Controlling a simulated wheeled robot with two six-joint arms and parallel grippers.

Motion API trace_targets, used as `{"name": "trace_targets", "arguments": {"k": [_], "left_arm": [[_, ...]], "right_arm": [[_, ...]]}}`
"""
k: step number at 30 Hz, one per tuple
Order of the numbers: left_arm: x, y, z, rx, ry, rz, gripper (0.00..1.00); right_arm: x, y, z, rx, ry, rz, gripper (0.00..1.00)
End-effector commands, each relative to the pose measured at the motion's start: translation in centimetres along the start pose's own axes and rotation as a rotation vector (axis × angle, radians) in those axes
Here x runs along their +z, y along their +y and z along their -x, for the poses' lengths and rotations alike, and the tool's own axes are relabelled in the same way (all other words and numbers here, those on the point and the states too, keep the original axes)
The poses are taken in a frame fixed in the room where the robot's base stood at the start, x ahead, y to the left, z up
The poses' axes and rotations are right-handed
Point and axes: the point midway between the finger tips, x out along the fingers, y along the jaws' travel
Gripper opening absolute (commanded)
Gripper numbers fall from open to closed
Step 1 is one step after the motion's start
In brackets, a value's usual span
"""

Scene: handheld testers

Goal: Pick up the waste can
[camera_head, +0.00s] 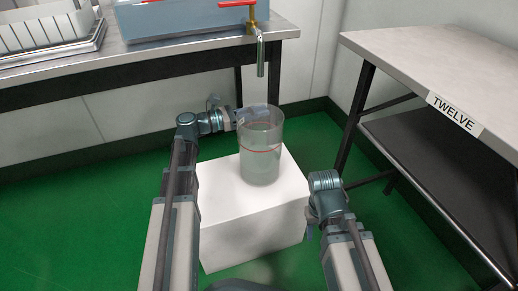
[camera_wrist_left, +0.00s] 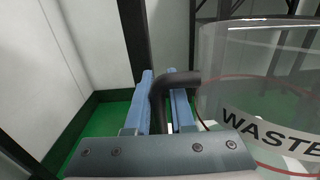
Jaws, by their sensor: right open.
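The waste can (camera_head: 261,150) is a clear cylinder with a red line around it. It stands upright on a white box (camera_head: 245,215). In the left wrist view the can (camera_wrist_left: 262,90) fills the right side, with part of a "WASTE" label and a dark curved handle (camera_wrist_left: 180,80). My left gripper (camera_wrist_left: 162,98) has its blue fingers on either side of the handle, with a narrow gap; whether they grip it is unclear. In the head view the left gripper (camera_head: 248,114) is at the can's left. My right gripper (camera_head: 309,226) is open, low by the box's right side.
A bench with a brass tap (camera_head: 252,27), a blue basin (camera_head: 180,18) and a white rack (camera_head: 45,35) stands behind. A table labelled "TWELVE" (camera_head: 455,112) with a lower shelf is at the right. Green floor is clear at the left.

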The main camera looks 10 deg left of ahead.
Motion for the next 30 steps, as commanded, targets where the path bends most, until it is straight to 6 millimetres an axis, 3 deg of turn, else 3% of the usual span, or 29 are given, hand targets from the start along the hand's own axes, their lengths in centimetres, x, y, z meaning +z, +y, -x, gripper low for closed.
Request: {"name": "trace_targets", "arguments": {"k": [1, 3, 30], "left_arm": [[0.00, 0.00, 0.02, 0.000, 0.000, 0.000, 0.10], [0.00, 0.00, 0.03, 0.000, 0.000, 0.000, 0.00], [0.00, -0.01, 0.06, 0.000, 0.000, 0.001, 0.00]], "right_arm": [[0.00, 0.00, 0.00, 0.000, 0.000, 0.000, 0.50], [0.00, 0.00, 0.00, 0.000, 0.000, 0.000, 0.50], [0.00, 0.00, 0.00, 0.000, 0.000, 0.000, 0.50]]}}
